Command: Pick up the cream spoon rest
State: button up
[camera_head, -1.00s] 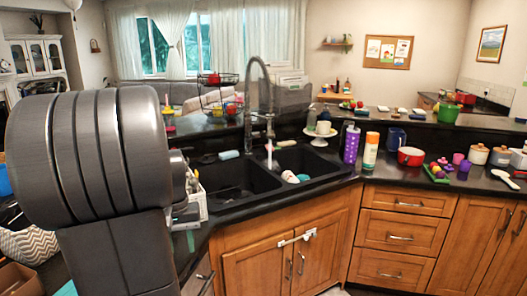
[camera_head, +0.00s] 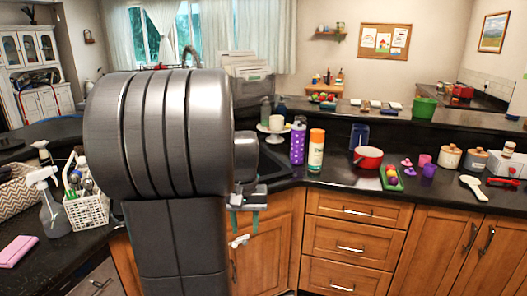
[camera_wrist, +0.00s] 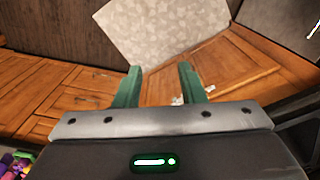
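The cream spoon rest (camera_head: 473,187) lies flat on the dark counter at the far right of the head view, with its handle toward the front edge. It does not show in the wrist view. My gripper (camera_head: 245,222) hangs in front of the wooden cabinets, well to the left of the spoon rest and apart from it. In the wrist view my gripper (camera_wrist: 160,70) has its two green fingers spread with nothing between them.
A red-handled item (camera_head: 503,182) lies right of the spoon rest, and lidded canisters (camera_head: 449,157) stand behind it. A purple cup (camera_head: 429,169) and a green tray (camera_head: 391,178) are to its left. My arm hides most of the sink.

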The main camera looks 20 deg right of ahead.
aim_at(472, 182)
jog(key=i+l+z, duration=0.1)
jog(key=l, duration=0.5)
jog(key=i+l, duration=0.1)
jog(key=l, duration=0.5)
jog(key=i+l+z, duration=0.15)
jog(key=l, duration=0.4)
jog(key=i+l, duration=0.1)
jog(key=l, duration=0.5)
jog(key=i+l+z, duration=0.15)
jog(key=l, duration=0.45)
jog(key=i+l, duration=0.15)
jog(key=l, duration=0.4)
jog(key=i+l+z, duration=0.15)
jog(key=l, duration=0.4)
jog(key=i+l, duration=0.25)
jog(key=l, duration=0.3)
jog(key=k+z, duration=0.05)
